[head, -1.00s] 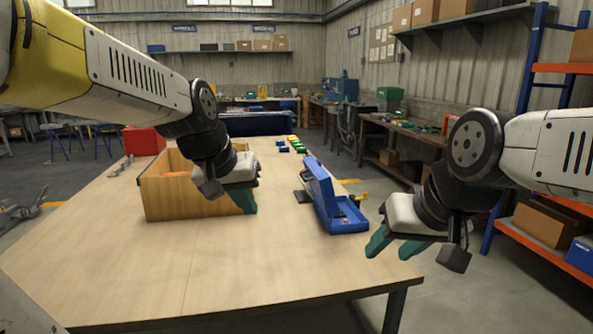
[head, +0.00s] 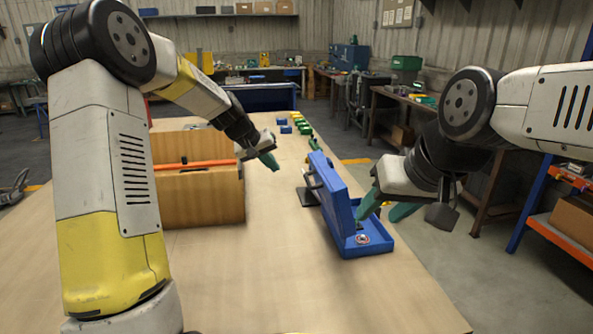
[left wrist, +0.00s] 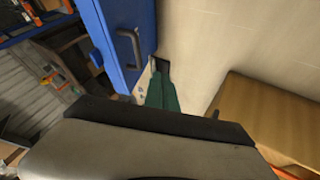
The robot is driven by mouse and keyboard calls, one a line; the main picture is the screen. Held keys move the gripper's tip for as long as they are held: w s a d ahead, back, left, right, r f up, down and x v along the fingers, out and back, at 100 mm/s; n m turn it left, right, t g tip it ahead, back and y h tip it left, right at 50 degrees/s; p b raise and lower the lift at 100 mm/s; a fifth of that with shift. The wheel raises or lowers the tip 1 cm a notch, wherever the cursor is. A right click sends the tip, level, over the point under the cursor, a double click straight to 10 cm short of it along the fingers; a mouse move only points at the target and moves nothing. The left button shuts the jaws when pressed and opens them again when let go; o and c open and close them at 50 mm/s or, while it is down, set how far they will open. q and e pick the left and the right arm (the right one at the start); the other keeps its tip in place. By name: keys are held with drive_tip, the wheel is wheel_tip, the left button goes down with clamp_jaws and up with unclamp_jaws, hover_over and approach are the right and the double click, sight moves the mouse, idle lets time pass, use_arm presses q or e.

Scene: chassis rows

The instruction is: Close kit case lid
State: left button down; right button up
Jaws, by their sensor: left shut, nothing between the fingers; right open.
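The blue kit case (head: 352,244) stands on the table with its lid (head: 328,196) raised on the left side, tilted up and open. The lid's outer face with a dark handle also shows in the left wrist view (left wrist: 122,45). A small round item lies in the case's base. My left gripper (head: 272,162) is shut and empty, above the table to the left of and behind the lid; its green fingers (left wrist: 162,92) point toward the lid's handle side in the left wrist view. My right gripper (head: 385,208) is open, over the case's right side, and hides part of the base.
A wooden box (head: 200,190) with an orange item across it stands left of the case. Several green, yellow and blue blocks (head: 299,125) lie at the table's far end.

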use_arm(q)
drive_tip(key=w+d+f, duration=0.6)
drive_tip(key=d+f, duration=0.1)
drive_tip(key=d, duration=0.1)
drive_tip(key=shift+f, duration=0.4)
